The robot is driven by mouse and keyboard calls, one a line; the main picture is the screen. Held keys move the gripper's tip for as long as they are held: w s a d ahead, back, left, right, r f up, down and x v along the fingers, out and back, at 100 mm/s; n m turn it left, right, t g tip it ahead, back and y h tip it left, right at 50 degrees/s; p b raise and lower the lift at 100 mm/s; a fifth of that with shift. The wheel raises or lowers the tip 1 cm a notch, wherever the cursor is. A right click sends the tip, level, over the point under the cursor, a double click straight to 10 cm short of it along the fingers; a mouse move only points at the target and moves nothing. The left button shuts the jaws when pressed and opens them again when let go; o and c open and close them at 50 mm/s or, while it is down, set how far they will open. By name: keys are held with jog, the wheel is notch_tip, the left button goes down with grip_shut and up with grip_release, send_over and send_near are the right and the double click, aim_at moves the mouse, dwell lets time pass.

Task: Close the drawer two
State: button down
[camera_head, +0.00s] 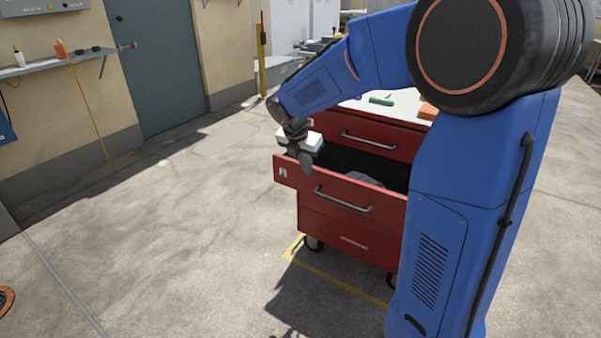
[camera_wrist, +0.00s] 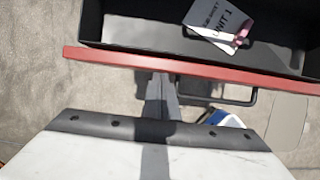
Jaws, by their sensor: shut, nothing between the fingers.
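A red tool cabinet stands on casters, with its second drawer from the top (camera_head: 335,198) pulled out. The drawer has a grey bar handle (camera_head: 343,200) and a small pale label near its left end, too small to read. In the wrist view the red front edge (camera_wrist: 205,66) of the drawer runs across the picture, with the handle (camera_wrist: 225,98) below it. A printed card (camera_wrist: 215,20) lies inside the dark drawer. My gripper (camera_head: 306,165) is shut and empty, pointing down at the left part of the drawer front. Its fingers (camera_wrist: 161,95) appear outside the front; contact is unclear.
The top drawer (camera_head: 368,140) above is shut. The white cabinet top (camera_head: 365,107) holds a green item and an orange item. A wall shelf (camera_head: 60,62) and a grey-green door (camera_head: 158,70) are at left. The concrete floor left of the cabinet is clear.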

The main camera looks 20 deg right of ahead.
jog(key=w+d, duration=0.9)
jog(key=d, duration=0.2)
jog(key=shift+d, duration=0.2)
